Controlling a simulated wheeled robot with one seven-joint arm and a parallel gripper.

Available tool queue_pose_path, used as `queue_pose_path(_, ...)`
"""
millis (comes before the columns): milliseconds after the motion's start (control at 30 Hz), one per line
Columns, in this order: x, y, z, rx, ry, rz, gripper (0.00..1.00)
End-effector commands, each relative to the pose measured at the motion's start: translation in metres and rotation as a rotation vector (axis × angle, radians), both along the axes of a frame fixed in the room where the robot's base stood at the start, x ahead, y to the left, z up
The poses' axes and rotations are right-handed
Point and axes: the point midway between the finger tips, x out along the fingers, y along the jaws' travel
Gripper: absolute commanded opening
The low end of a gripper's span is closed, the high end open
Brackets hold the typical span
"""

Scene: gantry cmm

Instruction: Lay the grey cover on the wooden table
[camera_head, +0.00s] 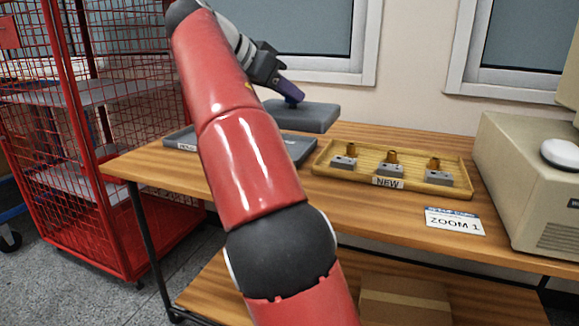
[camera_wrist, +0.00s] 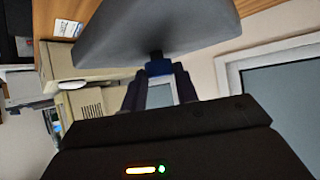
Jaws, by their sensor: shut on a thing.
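The grey cover (camera_head: 302,115) is a flat slab held level above the wooden table (camera_head: 350,200), toward its back left. Below the cover, a grey tray (camera_head: 300,148) lies on the table, partly hidden by my red arm. The tray's contents cannot be seen.
A yellow tray (camera_head: 455,188) labelled NEW holds several grey blocks with brass pieces. A ZOOM 1 card (camera_head: 455,222) lies at the front edge. A beige machine (camera_head: 530,180) stands at the right. A red cage trolley (camera_head: 110,180) stands at the left. A cardboard box (camera_head: 405,300) sits on the lower shelf.

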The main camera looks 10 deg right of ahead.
Motion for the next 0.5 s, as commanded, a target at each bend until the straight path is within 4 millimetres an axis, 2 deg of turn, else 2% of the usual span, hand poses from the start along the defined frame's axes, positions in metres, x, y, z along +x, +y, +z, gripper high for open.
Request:
queue_pose_path(33,-0.001,0.001,-0.026,0.000,0.005,0.002,0.05)
queue_pose_path(200,-0.001,0.000,-0.070,0.000,0.005,0.002,0.05)
queue_pose_path(400,0.000,0.000,-0.111,-0.001,0.002,0.002,0.05)
queue_pose_path(500,0.000,0.000,-0.120,-0.001,0.002,0.000,0.05)
